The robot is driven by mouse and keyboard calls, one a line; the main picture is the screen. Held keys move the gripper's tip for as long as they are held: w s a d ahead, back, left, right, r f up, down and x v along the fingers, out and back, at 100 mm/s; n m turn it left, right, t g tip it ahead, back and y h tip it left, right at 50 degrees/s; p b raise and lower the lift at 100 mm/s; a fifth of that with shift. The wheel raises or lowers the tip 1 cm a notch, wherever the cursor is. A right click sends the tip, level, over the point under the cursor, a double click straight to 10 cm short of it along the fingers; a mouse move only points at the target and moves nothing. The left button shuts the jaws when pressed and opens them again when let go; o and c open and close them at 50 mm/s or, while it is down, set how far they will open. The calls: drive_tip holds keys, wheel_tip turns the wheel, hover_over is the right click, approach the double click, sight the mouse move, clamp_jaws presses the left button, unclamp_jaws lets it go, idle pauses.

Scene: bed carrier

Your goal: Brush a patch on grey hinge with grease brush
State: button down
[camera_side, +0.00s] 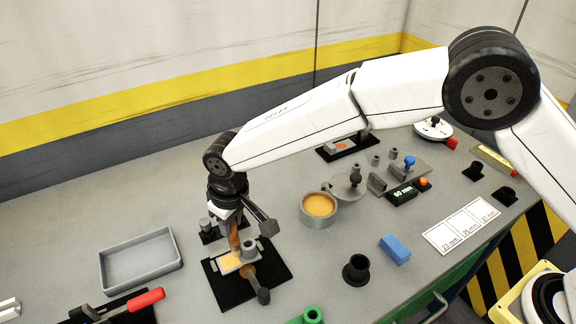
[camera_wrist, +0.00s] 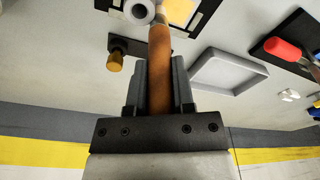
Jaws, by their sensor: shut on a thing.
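My gripper (camera_side: 236,212) points down over the black mat at the front left of the bench. It is shut on the brown handle of the grease brush (camera_side: 234,238), which also runs up between the fingers in the wrist view (camera_wrist: 159,75). The grey hinge (camera_side: 247,257) lies on the mat, with a yellow patch (camera_side: 231,262) on its plate and a grey round barrel beside it. The patch shows at the top of the wrist view (camera_wrist: 181,10). The brush's lower end is at the hinge beside the patch; I cannot tell whether the bristles touch.
A grey pot of amber grease (camera_side: 319,205) stands to the right. An empty grey tray (camera_side: 140,260) and a red-handled tool (camera_side: 146,299) are to the left. A blue block (camera_side: 395,249) and black cup (camera_side: 356,268) stand further right.

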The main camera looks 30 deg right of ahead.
drive_tip(key=shift+a, duration=0.25)
drive_tip(key=shift+a, duration=0.75)
drive_tip(key=shift+a, duration=0.15)
drive_tip(key=shift+a, duration=0.9)
drive_tip(key=shift+d, duration=0.2)
drive_tip(key=shift+d, duration=0.85)
drive_tip(key=shift+d, duration=0.2)
drive_tip(key=shift+d, duration=0.75)
